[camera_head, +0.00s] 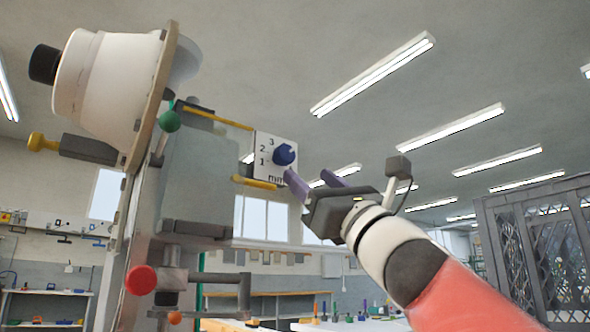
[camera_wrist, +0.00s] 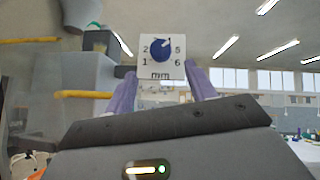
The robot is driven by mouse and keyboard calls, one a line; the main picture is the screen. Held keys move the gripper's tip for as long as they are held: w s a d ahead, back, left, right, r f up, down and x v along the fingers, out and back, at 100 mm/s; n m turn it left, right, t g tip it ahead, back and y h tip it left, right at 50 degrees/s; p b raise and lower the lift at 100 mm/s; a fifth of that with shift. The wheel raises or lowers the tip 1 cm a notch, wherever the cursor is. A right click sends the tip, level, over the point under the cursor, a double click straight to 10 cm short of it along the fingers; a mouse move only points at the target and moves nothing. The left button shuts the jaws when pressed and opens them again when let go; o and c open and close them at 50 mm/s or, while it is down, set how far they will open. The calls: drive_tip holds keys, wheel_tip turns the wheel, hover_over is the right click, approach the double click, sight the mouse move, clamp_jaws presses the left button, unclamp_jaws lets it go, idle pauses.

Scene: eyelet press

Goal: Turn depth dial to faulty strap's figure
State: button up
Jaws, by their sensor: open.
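The depth dial (camera_head: 285,154) is a dark blue round knob on a white plate marked with figures and "mm", on the side of the grey press (camera_head: 200,175). In the wrist view the dial (camera_wrist: 160,50) lies ahead, above and between my fingertips; its pale mark points up and right. The figures 1, 2, 5 and 6 read there; the top ones are unclear. My gripper (camera_head: 314,181) has two purple fingers, spread and empty. It is just right of and below the dial, apart from it. No strap can be made out.
A green knob (camera_head: 169,121) and a red knob (camera_head: 140,280) sit at the press's left. A dark mesh cage (camera_head: 540,250) stands at the right. Benches lie low behind.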

sight(289, 158)
drive_tip(key=p+x, duration=0.3)
drive_tip(key=x, duration=0.4)
drive_tip(key=shift+w+a+r+p, duration=0.1)
drive_tip(key=shift+w+r+p, duration=0.15)
drive_tip(key=shift+p, duration=0.1)
drive_tip(key=c, duration=1)
drive_tip(key=shift+o, duration=0.2)
drive_tip(key=shift+n+g+y, duration=0.3)
drive_tip(key=shift+n+g, duration=0.1)
drive_tip(key=shift+n, duration=0.1)
